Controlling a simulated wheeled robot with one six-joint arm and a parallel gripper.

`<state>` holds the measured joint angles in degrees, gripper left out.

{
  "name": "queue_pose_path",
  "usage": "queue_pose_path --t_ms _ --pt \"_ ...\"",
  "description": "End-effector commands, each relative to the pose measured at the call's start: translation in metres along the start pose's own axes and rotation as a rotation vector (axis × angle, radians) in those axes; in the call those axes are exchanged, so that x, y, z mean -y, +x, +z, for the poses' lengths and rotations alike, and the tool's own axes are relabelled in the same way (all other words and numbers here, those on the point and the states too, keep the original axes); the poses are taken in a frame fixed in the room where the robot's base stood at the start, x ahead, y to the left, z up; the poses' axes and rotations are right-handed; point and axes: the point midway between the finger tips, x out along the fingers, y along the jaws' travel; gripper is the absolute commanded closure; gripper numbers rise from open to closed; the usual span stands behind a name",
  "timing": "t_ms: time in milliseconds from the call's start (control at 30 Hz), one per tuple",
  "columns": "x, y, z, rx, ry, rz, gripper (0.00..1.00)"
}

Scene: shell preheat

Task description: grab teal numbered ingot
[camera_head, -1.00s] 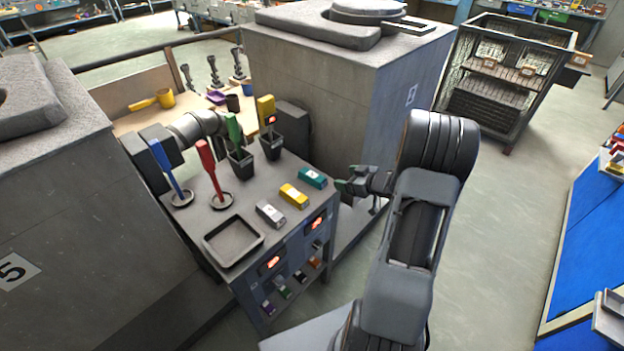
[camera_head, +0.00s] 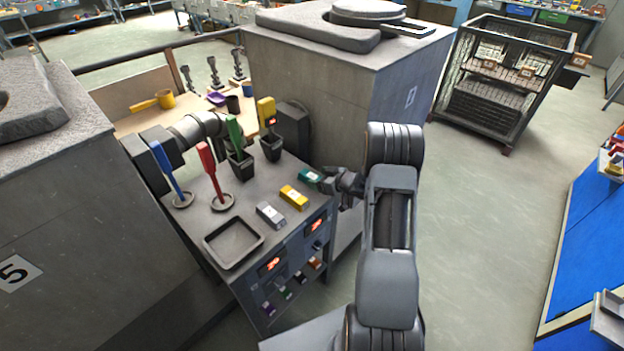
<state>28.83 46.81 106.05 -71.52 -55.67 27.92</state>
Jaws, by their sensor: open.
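The teal ingot (camera_head: 309,175) lies on the grey workbench top near its right edge, at the far end of a row of ingots. Its right end is partly hidden by my gripper (camera_head: 328,181). My gripper is open, with its fingers at the ingot's right end. I cannot tell whether they touch it. The ingot's number cannot be read from here.
A yellow ingot (camera_head: 294,197) and a silver ingot (camera_head: 270,215) lie beside the teal one. A shallow grey tray (camera_head: 234,243) is at the bench front. Coloured-handled tools, including a red one (camera_head: 208,165), stand behind. A large grey furnace block (camera_head: 330,95) rises behind my gripper.

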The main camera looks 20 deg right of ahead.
Motion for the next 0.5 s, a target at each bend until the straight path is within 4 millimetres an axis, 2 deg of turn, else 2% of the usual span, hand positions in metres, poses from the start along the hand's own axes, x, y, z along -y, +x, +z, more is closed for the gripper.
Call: queue_pose_path --t_ms 200,467,500 --pt "0.000 0.019 0.000 0.001 0.000 0.000 0.25" --pt "0.000 0.020 0.000 0.000 0.000 0.001 0.25" --pt "0.000 0.020 0.000 0.000 0.000 0.001 0.29"
